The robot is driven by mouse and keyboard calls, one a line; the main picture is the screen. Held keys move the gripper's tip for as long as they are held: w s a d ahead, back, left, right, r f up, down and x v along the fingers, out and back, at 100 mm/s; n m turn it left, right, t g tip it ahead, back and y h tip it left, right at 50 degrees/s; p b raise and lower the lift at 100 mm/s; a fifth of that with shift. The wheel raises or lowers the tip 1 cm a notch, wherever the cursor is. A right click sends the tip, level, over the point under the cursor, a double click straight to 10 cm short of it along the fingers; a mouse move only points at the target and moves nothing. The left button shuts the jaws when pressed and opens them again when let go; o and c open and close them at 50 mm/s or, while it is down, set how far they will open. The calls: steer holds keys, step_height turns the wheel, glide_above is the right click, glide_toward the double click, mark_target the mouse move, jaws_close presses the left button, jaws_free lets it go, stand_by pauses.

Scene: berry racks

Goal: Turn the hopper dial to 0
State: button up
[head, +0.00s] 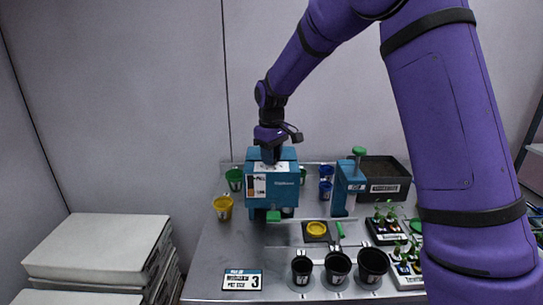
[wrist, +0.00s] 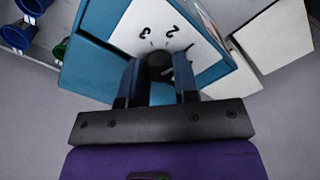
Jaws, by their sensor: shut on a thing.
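The hopper (head: 283,188) is a blue box on a stand at the back of the bench, with a pale label on its front. Its top also shows in the wrist view (wrist: 100,45), with a white dial plate (wrist: 185,22) bearing the numbers 3 and 2 and a partly covered 1. The dark round dial knob (wrist: 159,66) sits between the two fingers of my gripper (wrist: 160,82), which is shut on it from above. The fingers hide part of the plate, so the pointer and the 0 cannot be made out. In the head view my gripper (head: 270,152) is above the hopper top.
A blue dispenser with a green knob (head: 348,185) stands right of the hopper, beside a black bin (head: 388,182). Black pots (head: 337,268), a number card (head: 242,279) and a yellow cup (head: 222,207) stand on the bench. Stacked white boxes (head: 95,250) are at left.

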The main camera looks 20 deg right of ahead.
steer(key=m, duration=0.5)
steer(key=shift+m, duration=0.3)
steer(key=shift+r+m, duration=0.1)
steer(key=shift+m, duration=2.1)
steer(key=o, duration=0.9)
steer(key=shift+o, duration=0.2)
step_height(320, 180, up, 11)
